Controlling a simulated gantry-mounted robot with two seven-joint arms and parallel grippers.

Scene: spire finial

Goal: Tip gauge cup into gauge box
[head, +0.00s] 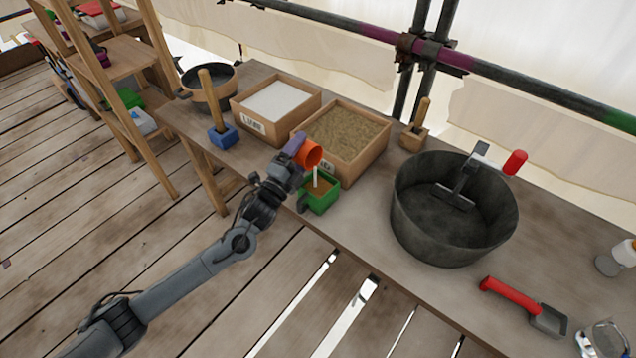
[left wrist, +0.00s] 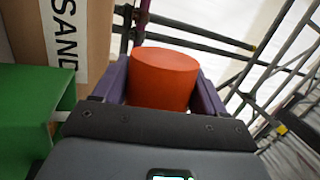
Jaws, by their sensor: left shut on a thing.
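The gauge cup is an orange cup (head: 312,153), held by my left gripper (head: 298,149) above the gauge box. The gauge box is a small green open box (head: 320,203) at the table's near edge, with brown material inside. The cup looks tilted, with its mouth towards the right. A thin white upright streak stands between cup and box; I cannot tell what it is. In the left wrist view the orange cup (left wrist: 163,79) sits between the purple fingers, its contents hidden, and the green box (left wrist: 30,115) is at left. My right gripper is out of view.
The sand box (head: 350,165) and lime box (head: 255,128) stand behind. A blue block with a wooden handle (head: 222,137) is left. A large dark tub (head: 440,240) with a red-handled tool is right, and a red-handled scoop (head: 510,297) lies near the front edge.

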